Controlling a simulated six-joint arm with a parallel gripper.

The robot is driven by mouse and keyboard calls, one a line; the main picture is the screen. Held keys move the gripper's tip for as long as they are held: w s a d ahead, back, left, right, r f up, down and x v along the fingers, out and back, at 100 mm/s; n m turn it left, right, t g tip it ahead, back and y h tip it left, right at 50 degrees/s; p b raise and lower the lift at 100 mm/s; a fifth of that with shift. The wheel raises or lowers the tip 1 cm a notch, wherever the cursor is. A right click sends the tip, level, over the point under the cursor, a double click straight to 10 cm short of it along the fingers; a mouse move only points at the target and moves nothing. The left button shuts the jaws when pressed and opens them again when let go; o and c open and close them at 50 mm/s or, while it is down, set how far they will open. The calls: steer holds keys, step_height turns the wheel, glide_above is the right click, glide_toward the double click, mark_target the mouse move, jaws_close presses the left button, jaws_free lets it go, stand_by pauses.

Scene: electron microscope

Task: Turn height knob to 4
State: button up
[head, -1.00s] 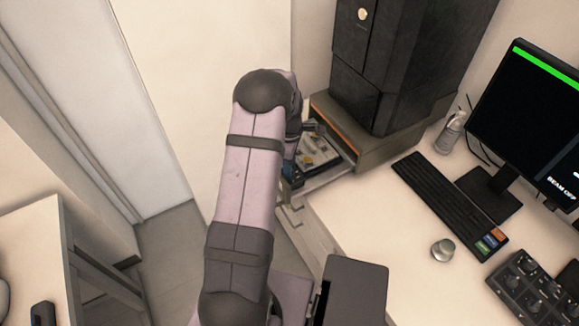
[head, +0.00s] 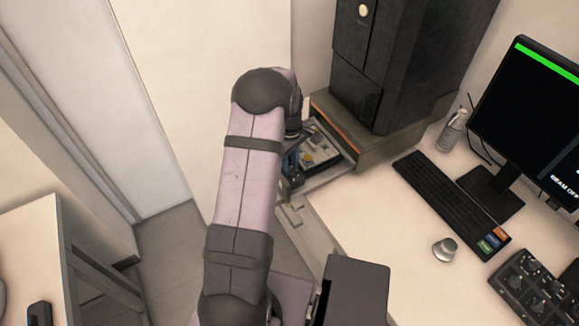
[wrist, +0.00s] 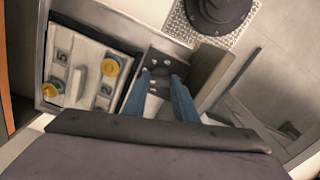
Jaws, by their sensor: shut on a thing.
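The pulled-out stage (head: 322,155) of the microscope shows in the head view, with a yellow knob (head: 307,158) on it. In the wrist view its light panel (wrist: 82,72) bears two yellow knobs, one at upper right (wrist: 110,67) and one at lower left (wrist: 50,90), each near a small number window.
The dark microscope column (head: 400,70) stands behind the stage. On the desk (head: 370,240) are a keyboard (head: 450,200), a round silver knob (head: 445,249), a control box (head: 530,290), a bottle (head: 453,130) and a monitor (head: 530,110).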

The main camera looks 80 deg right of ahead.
steer(key=m+b, duration=0.1)
steer(key=m, duration=0.5)
steer(key=shift+m, duration=0.3)
steer(key=m, duration=0.5)
steer(key=shift+m, duration=0.4)
steer(key=o, duration=0.8)
steer(key=shift+r, duration=0.1)
steer(key=shift+r+b, duration=1.3)
steer(key=shift+r, duration=2.35)
